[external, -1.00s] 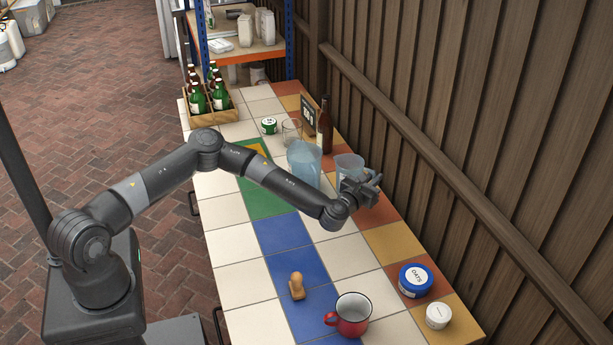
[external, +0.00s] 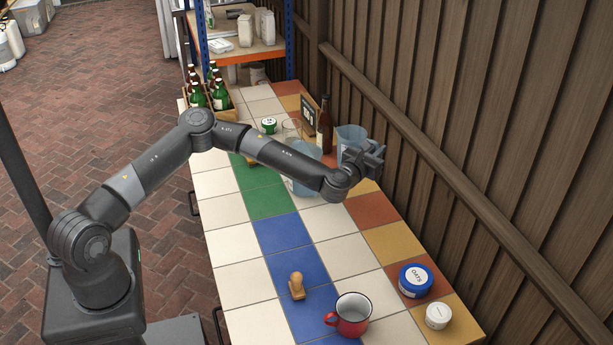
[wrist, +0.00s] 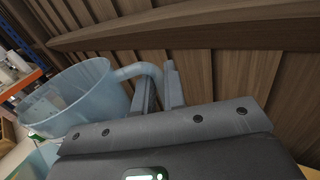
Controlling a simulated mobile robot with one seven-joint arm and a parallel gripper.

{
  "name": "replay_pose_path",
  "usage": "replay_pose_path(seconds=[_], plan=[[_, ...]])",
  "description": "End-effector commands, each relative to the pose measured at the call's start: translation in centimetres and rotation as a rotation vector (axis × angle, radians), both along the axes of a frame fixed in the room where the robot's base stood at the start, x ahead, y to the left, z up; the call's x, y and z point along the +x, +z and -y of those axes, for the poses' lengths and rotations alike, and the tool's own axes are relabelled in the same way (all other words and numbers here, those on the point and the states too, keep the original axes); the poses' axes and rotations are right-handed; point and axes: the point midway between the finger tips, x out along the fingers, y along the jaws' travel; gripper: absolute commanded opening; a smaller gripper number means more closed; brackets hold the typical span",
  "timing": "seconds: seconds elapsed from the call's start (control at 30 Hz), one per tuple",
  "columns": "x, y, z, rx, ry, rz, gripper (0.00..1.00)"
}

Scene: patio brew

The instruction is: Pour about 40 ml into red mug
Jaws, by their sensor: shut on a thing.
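The red mug (external: 351,316) stands upright on the table's near end, its handle pointing left; its inside looks pale. My gripper (external: 374,158) is shut on the handle of a translucent blue jug (external: 349,136), high over the table's right side and well behind the mug. In the wrist view, the jug (wrist: 72,98) hangs left of my gripper (wrist: 160,88), with its handle between the fingers. The jug looks roughly upright. I cannot tell how much liquid it holds. A larger translucent blue pitcher (external: 304,183) stands on the table, partly hidden by my arm.
A brown bottle (external: 324,130), a clear glass (external: 291,127) and a green tin (external: 269,125) stand farther back, near a crate of green bottles (external: 219,100). A wooden stamp-like object (external: 297,286), an oats jar (external: 415,280) and a white jar (external: 438,315) flank the mug. A wooden fence borders the right.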

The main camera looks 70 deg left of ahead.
Motion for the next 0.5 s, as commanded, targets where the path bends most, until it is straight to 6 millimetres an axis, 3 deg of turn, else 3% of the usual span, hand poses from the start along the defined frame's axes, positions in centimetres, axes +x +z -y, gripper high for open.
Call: replay_pose_path(seconds=[0.03, 0.3, 0.5], plan=[[0.0, 1.1, 0.0, 0.001, 0.000, 0.004, 0.00], [0.0, 3.9, 0.0, 0.000, -0.001, 0.002, 0.00], [0.2, 3.0, 1.9, -0.001, -0.088, 0.000, 0.00]])
